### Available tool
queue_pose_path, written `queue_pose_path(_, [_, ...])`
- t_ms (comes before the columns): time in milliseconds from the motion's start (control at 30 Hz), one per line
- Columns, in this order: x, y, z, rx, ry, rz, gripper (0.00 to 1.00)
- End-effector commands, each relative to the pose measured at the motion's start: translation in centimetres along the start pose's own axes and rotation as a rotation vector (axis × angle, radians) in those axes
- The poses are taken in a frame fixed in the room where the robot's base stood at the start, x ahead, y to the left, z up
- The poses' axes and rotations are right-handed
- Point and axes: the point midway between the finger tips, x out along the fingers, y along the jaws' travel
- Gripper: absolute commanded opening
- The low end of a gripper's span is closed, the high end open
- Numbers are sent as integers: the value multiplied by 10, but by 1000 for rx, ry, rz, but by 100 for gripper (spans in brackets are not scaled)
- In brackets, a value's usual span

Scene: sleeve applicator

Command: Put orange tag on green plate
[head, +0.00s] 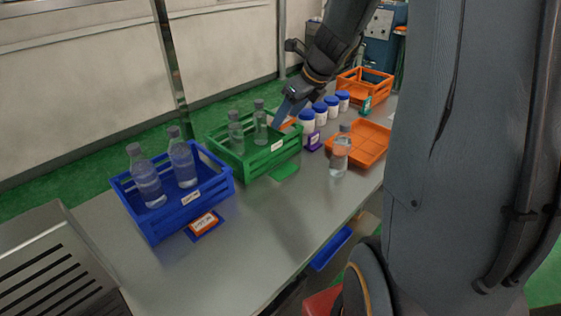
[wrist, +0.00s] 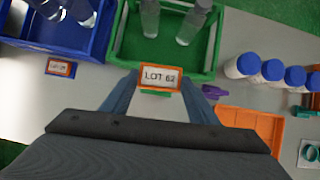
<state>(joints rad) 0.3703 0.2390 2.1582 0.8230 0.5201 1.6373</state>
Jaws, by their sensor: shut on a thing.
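The orange tag (wrist: 160,78), lettered "LOT 62" on white, is held between the fingers of my gripper (wrist: 160,84) in the wrist view. In the head view my gripper (head: 279,120) is above the table by the back right of the green crate, with an orange edge of the tag (head: 289,124) beside it. The green plate (head: 285,170) lies flat on the table against the front of the green crate (head: 268,163). In the wrist view a green strip of the plate (wrist: 156,93) shows just below the tag, mostly hidden.
The green crate holds two clear bottles. A blue crate (head: 184,208) with bottles stands left, with another orange tag (head: 203,222) on a blue plate before it. A purple item (head: 314,141), several blue-capped jars (head: 307,124), a bottle (head: 340,158) and an orange tray (head: 369,148) stand right.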

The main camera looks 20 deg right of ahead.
Motion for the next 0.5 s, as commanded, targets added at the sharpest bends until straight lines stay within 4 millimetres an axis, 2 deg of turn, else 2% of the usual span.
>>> queue_pose_path(67, [-4, -1, -1, 36, 0, -21, 32])
queue_pose_path(167, [3, -2, -7, 57, 1, -29, 32])
queue_pose_path(500, [74, -3, -48, 61, 5, -28, 32])
